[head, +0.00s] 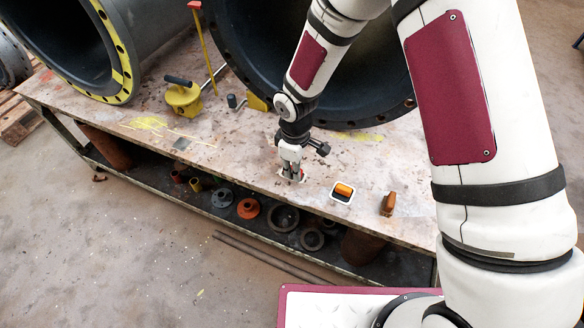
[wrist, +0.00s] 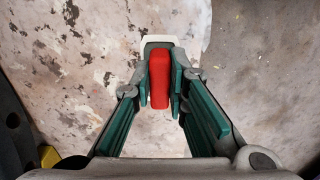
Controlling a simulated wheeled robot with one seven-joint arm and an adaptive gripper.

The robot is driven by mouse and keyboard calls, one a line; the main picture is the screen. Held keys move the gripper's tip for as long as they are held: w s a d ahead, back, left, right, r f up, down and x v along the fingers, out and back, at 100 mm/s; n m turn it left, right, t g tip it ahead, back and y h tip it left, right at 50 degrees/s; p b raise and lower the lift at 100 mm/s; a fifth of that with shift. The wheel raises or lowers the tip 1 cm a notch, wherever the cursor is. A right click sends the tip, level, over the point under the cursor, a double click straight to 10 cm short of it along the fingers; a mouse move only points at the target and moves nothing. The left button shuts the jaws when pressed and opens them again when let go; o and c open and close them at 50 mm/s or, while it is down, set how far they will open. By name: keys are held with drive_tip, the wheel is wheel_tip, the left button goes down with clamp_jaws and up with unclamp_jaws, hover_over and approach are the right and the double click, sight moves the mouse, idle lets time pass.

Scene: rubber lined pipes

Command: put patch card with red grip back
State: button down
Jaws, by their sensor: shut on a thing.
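The patch card with the red grip shows in the wrist view, its red grip (wrist: 159,78) between my two green-padded fingers and its pale plate (wrist: 158,41) showing just beyond the grip. My gripper (wrist: 160,88) is shut on the red grip. In the head view my gripper (head: 291,175) points down at the table top near its front edge. A sliver of the white card shows under the fingertips, and the fingers hide most of the card. I cannot tell whether the card touches the table.
A white card with an orange grip (head: 343,190) lies right of my gripper, and a brown block (head: 388,204) stands farther right. Large lined pipes (head: 235,40) stand behind. A yellow tool (head: 183,97) is at left.

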drive_tip(key=shift+w+a+f, duration=0.1)
drive_tip(key=shift+w+a, duration=0.1)
drive_tip(key=shift+w, duration=0.5)
drive_tip(key=shift+w+a, duration=0.2)
drive_tip(key=shift+w, duration=0.5)
drive_tip(key=shift+f, duration=1.75)
drive_tip(key=shift+f, duration=0.1)
drive_tip(key=c, duration=1.6)
unclamp_jaws()
drive_tip(key=shift+b, duration=0.3)
drive_tip(key=shift+o, duration=0.2)
wheel_tip(320, 180, up, 12)
drive_tip(key=p, duration=0.1)
